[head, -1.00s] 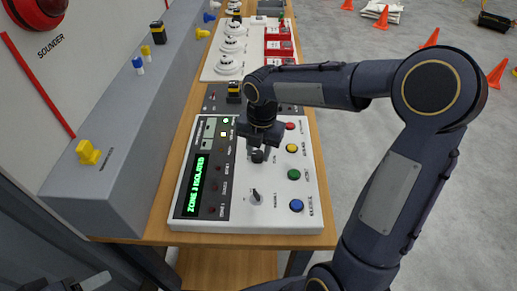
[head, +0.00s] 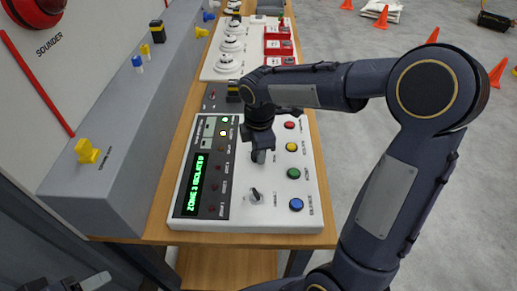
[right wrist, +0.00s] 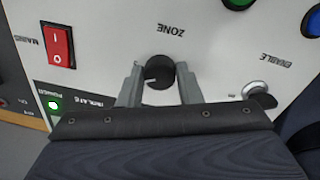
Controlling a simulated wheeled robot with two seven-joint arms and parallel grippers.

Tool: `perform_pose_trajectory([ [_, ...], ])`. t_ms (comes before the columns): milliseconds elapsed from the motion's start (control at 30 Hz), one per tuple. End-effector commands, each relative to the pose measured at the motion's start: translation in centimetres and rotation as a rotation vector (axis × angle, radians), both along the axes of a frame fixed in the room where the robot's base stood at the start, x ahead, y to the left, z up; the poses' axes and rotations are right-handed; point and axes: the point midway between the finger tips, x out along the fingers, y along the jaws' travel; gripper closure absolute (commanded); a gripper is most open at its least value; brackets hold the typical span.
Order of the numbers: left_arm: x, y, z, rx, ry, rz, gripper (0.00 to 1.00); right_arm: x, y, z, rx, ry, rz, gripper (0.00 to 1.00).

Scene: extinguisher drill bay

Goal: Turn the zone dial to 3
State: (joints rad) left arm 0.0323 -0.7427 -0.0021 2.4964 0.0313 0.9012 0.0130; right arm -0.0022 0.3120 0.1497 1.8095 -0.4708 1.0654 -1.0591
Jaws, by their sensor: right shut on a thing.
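The zone dial, a black knob (right wrist: 160,72), sits on the white control panel under the printed word ZONE in the right wrist view. My right gripper (right wrist: 158,85) has its two grey fingers on either side of the knob and is shut on it. The pointer's exact setting is too hard to read. In the head view, my right gripper (head: 261,155) is over the middle of the control panel (head: 272,218) and hides the dial. The green display (head: 194,184) reads ZONE, an unclear digit, then ISOLATED. Part of my left gripper (head: 92,282) shows at the bottom left edge.
Near the dial are a lower key switch (head: 255,197), a blue button (head: 296,204), a green button (head: 293,173) and a yellow button (head: 291,147). A red rocker switch (right wrist: 57,45) shows in the right wrist view. A grey box (head: 120,180) runs along the left.

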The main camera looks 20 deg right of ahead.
Motion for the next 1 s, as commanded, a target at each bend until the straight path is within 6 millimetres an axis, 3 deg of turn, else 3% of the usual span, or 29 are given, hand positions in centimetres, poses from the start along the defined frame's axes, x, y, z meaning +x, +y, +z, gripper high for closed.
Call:
perform_pose_trajectory([
  [500, 0.0, 0.0, -0.26, 0.0, 0.0, 0.0, 0.42, 0.01, 0.09, 0.1, -0.001, -0.003, -0.402, 0.91],
  [1000, 0.0, 0.0, -0.3, 0.0, 0.0, 0.0, 0.42, 0.02, 0.1, 0.13, 0.0, -0.004, -0.525, 0.91],
])
